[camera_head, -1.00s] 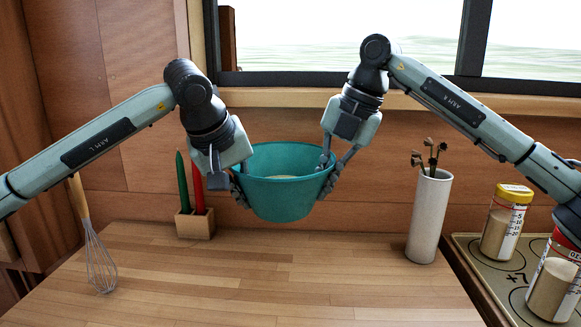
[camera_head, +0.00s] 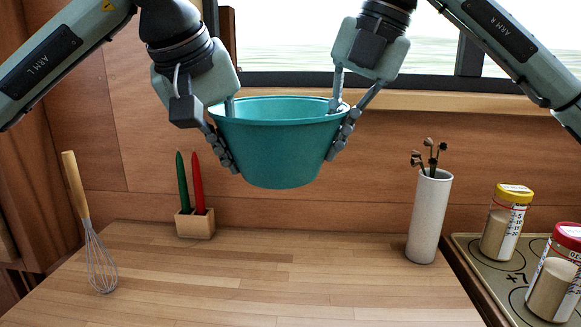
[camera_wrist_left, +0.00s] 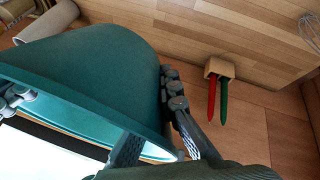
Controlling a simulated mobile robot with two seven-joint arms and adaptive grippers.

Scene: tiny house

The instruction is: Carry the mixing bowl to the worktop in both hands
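The teal mixing bowl (camera_head: 278,150) hangs upright in the air above the wooden worktop (camera_head: 270,285), clear of it. My left gripper (camera_head: 226,135) is shut on the bowl's left wall, one finger inside the rim and one outside. My right gripper (camera_head: 343,130) is shut on the right wall in the same way. In the left wrist view the bowl (camera_wrist_left: 90,85) fills the left side, with my left gripper's (camera_wrist_left: 160,130) dark finger against its outer wall. The bowl's inside is mostly hidden in the head view.
A whisk (camera_head: 92,245) leans at the left. A wooden block (camera_head: 195,224) with a green and a red candle stands behind. A white vase (camera_head: 429,217) stands at the right, beside a hob with two jars (camera_head: 506,222) (camera_head: 556,277). The worktop's middle is clear.

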